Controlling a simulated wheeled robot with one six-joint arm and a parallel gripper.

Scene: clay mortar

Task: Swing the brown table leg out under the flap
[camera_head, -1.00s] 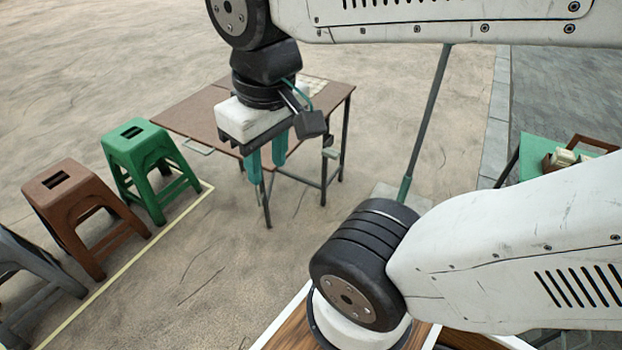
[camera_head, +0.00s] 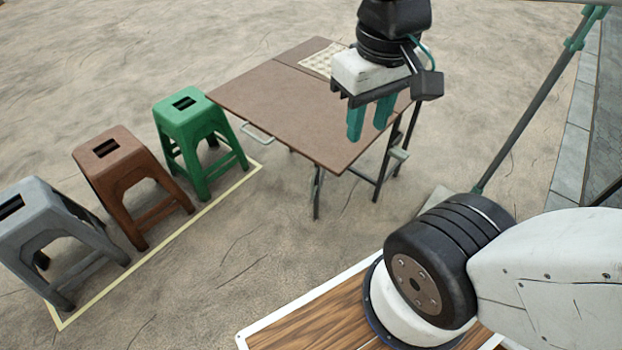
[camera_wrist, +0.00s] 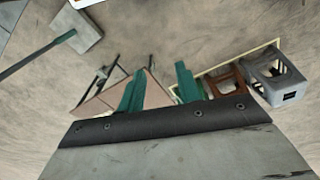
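The folding table has a brown flap (camera_head: 285,115), which looks level, with a wire handle (camera_head: 257,134) on its left edge. A thin leg (camera_head: 317,192) stands below the flap's near edge; it looks dark grey rather than brown, and its top is hidden by the flap. Another dark leg frame (camera_head: 385,165) stands under the table's right side. My gripper (camera_head: 368,125) points down with its teal fingers apart and nothing between them. It appears in front of the flap's right part. In the wrist view the fingers (camera_wrist: 160,90) partly cover the brown flap edge (camera_wrist: 105,98).
Green (camera_head: 190,120), brown (camera_head: 110,155) and grey (camera_head: 45,220) stools stand in a row at left, along a yellow floor line (camera_head: 190,220). A slanted pole (camera_head: 530,110) rises from a base plate at right. The floor before the table is clear.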

